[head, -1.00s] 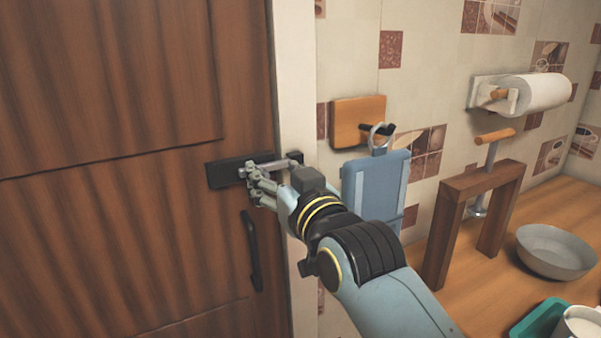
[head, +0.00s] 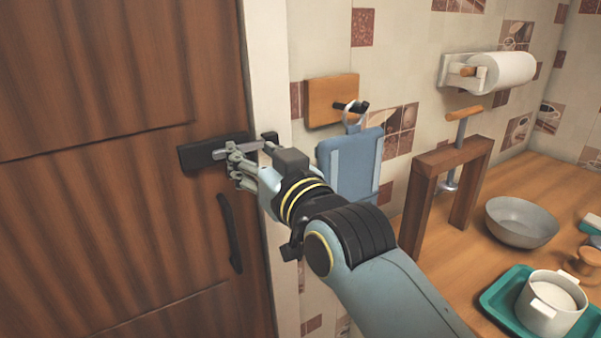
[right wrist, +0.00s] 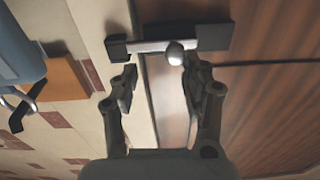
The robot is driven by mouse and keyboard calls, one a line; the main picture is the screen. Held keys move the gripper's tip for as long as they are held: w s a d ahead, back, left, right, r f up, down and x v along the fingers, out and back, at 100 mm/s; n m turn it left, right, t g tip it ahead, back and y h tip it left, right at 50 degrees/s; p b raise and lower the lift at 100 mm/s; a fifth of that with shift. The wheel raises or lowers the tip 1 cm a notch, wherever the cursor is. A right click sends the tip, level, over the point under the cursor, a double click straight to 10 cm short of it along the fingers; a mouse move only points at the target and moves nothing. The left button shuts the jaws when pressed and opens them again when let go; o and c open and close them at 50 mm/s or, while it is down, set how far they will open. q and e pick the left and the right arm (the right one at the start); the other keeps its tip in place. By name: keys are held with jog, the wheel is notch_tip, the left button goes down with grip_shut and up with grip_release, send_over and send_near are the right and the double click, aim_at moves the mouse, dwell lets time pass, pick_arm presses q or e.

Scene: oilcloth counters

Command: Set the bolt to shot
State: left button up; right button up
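The bolt is mounted on the brown door, with a dark backplate (head: 193,156) and a pale metal rod (head: 222,153). In the right wrist view the rod (right wrist: 148,46) spans from the dark housing (right wrist: 214,38) to the dark keeper (right wrist: 117,48) on the frame side, and its end appears to reach the keeper. A round knob (right wrist: 175,54) sticks out from the rod. My right gripper (head: 240,163) is at the bolt. In the wrist view its fingers (right wrist: 160,80) are apart, with the knob just beyond the tips, nearer the right finger; contact is unclear. My left gripper is out of view.
A black door handle (head: 230,233) is below the bolt. A blue board (head: 350,165) hangs from a wooden wall block (head: 331,100) right of the pale frame. The counter holds a wooden stand (head: 418,208), a grey bowl (head: 521,222) and a teal tray (head: 492,302) with a white pot (head: 548,305).

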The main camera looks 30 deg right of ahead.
jog(key=s+d, duration=0.1)
jog(key=s, duration=0.9)
jog(key=shift+s+d+f, duration=0.25)
jog(key=shift+s+f, duration=0.05)
jog(key=shift+f, duration=0.05)
jog(key=shift+w+a, duration=0.1)
